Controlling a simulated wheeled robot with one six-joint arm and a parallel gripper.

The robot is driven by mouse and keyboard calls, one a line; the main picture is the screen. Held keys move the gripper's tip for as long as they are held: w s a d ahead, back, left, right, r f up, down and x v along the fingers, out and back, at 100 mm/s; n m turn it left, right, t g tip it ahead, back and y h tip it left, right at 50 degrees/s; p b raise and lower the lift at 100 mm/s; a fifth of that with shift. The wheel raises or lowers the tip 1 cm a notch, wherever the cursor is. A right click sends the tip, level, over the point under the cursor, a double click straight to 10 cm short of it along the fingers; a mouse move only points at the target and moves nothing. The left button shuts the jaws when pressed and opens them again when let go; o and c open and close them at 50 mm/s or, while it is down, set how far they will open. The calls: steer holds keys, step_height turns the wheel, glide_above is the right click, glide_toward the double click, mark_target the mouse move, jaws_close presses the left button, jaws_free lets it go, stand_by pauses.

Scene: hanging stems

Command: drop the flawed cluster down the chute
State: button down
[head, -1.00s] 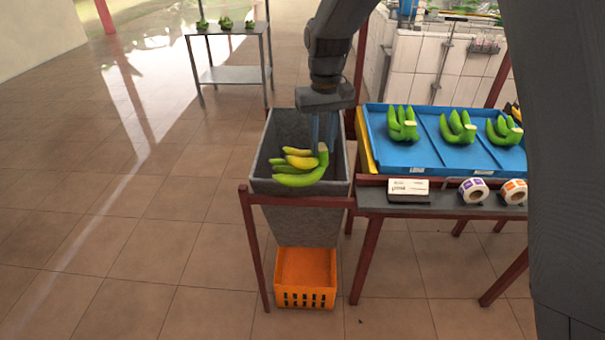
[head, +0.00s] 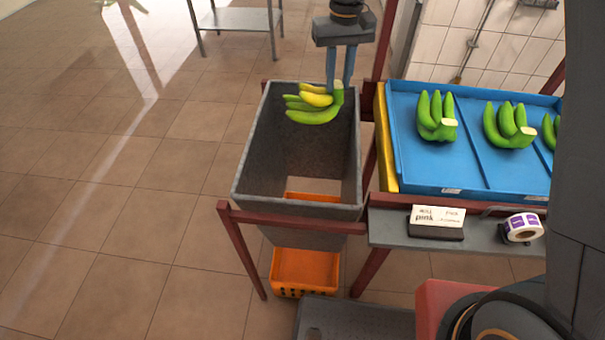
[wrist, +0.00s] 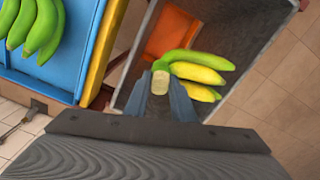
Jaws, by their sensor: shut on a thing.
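The flawed cluster (head: 316,104) is a banana bunch with green and yellow fingers. My gripper (head: 339,84) is shut on its stem end and holds it at the far part of the grey chute's opening. The chute (head: 262,150) is a tapered open hopper in a red frame, with an opening at its bottom. In the wrist view the cluster (wrist: 200,68) hangs from the fingertips (wrist: 160,92), with the chute's inside wall (wrist: 245,30) behind it. I cannot tell how far the cluster is below the rim.
An orange crate (head: 304,268) stands on the floor under the chute. To the right, a blue tray (head: 420,170) holds green clusters (head: 437,116). A label sign (head: 437,222) and a tape roll (head: 522,228) sit on the grey shelf. Floor to the left is clear.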

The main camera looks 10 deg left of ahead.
mark_target(337, 98)
steer(key=shift+f+b, duration=2.15)
steer(key=shift+f, duration=0.75)
steer(key=c, duration=1.4)
jaws_free()
steer(key=shift+c, duration=0.2)
steer(key=shift+s+d, duration=0.1)
steer(key=shift+r, duration=0.1)
step_height(337, 98, up, 8)
steer(key=shift+f+b, duration=0.15)
steer(key=shift+b, duration=0.75)
